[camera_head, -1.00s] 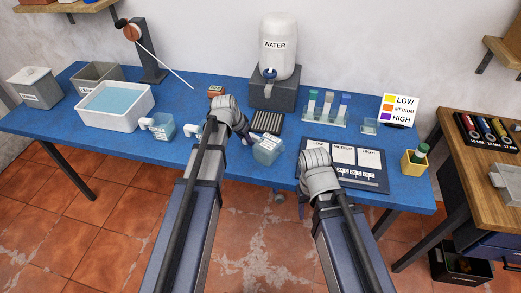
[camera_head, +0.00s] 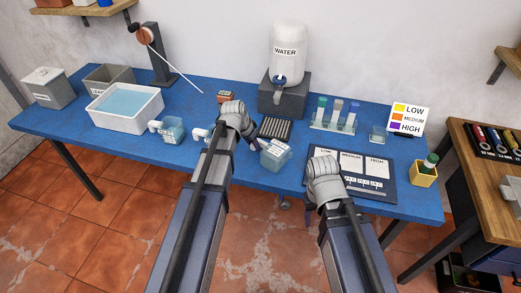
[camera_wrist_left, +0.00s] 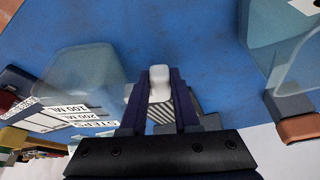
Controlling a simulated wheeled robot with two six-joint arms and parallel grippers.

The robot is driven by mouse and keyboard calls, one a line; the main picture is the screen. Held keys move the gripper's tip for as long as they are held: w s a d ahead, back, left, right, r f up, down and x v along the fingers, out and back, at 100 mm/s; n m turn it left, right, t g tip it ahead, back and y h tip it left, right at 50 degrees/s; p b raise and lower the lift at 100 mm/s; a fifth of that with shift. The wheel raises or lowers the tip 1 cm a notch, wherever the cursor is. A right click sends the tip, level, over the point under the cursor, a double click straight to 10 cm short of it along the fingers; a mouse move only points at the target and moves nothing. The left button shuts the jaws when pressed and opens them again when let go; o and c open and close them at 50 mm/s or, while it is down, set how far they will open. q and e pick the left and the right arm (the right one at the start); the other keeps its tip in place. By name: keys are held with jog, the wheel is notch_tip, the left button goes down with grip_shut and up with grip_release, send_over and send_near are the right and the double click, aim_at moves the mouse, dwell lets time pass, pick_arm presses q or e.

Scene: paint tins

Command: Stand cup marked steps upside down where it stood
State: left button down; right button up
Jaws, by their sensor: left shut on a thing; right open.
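The clear cup marked STEPS (camera_head: 274,156) hangs tilted near the table's front edge, right of my left gripper (camera_head: 254,138). In the left wrist view the STEPS cup (camera_wrist_left: 85,75) shows at left with its printed labels. There my left gripper (camera_wrist_left: 160,95) is shut on its white handle (camera_wrist_left: 160,82). Whether the cup touches the table is unclear. My right gripper is hidden below my right wrist, over the front of the dark board (camera_head: 375,190); its fingers are barely visible.
Another clear cup (camera_head: 173,130) stands by the white water tub (camera_head: 125,107). Behind are a striped dark mat (camera_head: 276,128), the water dispenser (camera_head: 289,55) and a tube rack (camera_head: 335,122).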

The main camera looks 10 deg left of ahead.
pick_arm(q)
notch_tip(320, 180, up, 10)
jog(key=p, duration=1)
jog(key=c, duration=1.2)
grip_release()
grip_shut()
